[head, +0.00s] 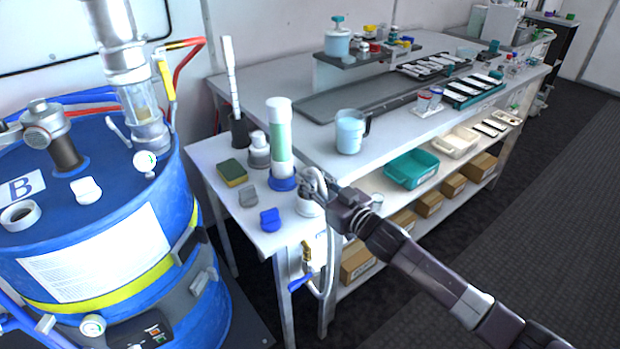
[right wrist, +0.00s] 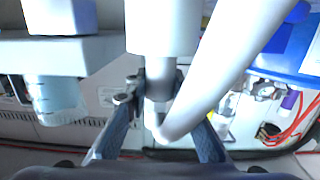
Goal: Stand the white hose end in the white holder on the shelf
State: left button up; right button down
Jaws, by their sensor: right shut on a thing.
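My right gripper (head: 322,190) is shut on the white hose end at the front right corner of the small side shelf (head: 225,152). The right wrist view looks upside down: there the hose (right wrist: 225,70) loops beside the fingers (right wrist: 152,88). A wider white cylinder (right wrist: 163,25) lines up with the held part. The white holder (head: 307,207) shows just below the gripper, partly covered. I cannot tell how far the hose end sits inside it. My left gripper is not in view.
A brass valve (head: 307,255) hangs below. A blue drum (head: 130,215) stands left.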

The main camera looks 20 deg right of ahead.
dwell(0.8)
jog(key=shift+f, duration=0.5)
dwell(0.4)
jog(key=c, duration=1.9)
grip_release()
jog(key=shift+c, duration=0.2)
jog(key=shift+s, duration=0.1)
jog(key=shift+p+v, duration=0.6)
jog(key=shift+v, duration=0.75)
jog(key=p+v, duration=0.3)
jog(key=v, duration=0.5)
